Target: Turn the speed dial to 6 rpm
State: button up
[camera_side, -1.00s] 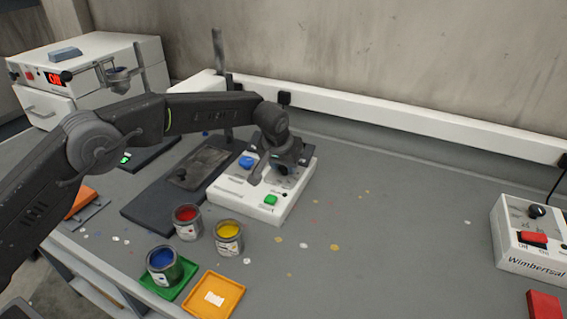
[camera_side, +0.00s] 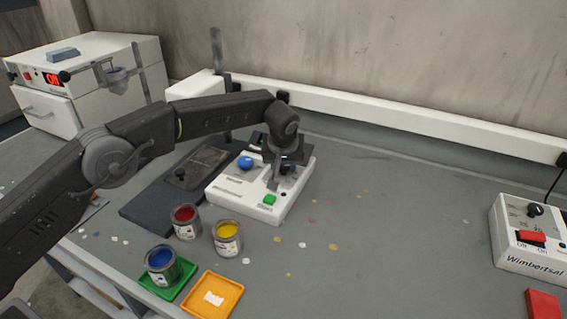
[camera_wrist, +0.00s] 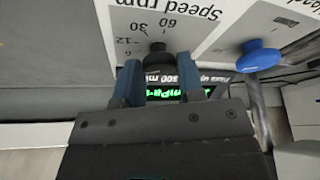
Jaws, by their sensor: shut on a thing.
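The white control box (camera_side: 232,193) stands on the bench, with a blue knob (camera_side: 245,162) and a green button (camera_side: 269,199) on its top. My gripper (camera_side: 279,176) is over the box's right side, to the right of the blue knob, and hides the speed dial in the side view. In the wrist view, my gripper (camera_wrist: 159,80) is shut on the black speed dial (camera_wrist: 157,48), one blue-grey finger on each side. The marks 6, 12, 30 and 60 and "Speed rpm" are printed beside the dial. I cannot tell which mark its pointer faces.
Open cans of red (camera_side: 186,222), yellow (camera_side: 228,238) and blue paint (camera_side: 162,264) stand in front of the box. An orange tray (camera_side: 234,290) lies nearby. Another white control unit (camera_side: 530,238) stands at the far right.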

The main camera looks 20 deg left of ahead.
jog(key=o, duration=0.9)
jog(key=shift+r, duration=0.1)
jog(key=v, duration=1.3)
jog(key=shift+s+r, duration=0.15)
jog(key=shift+r, duration=0.15)
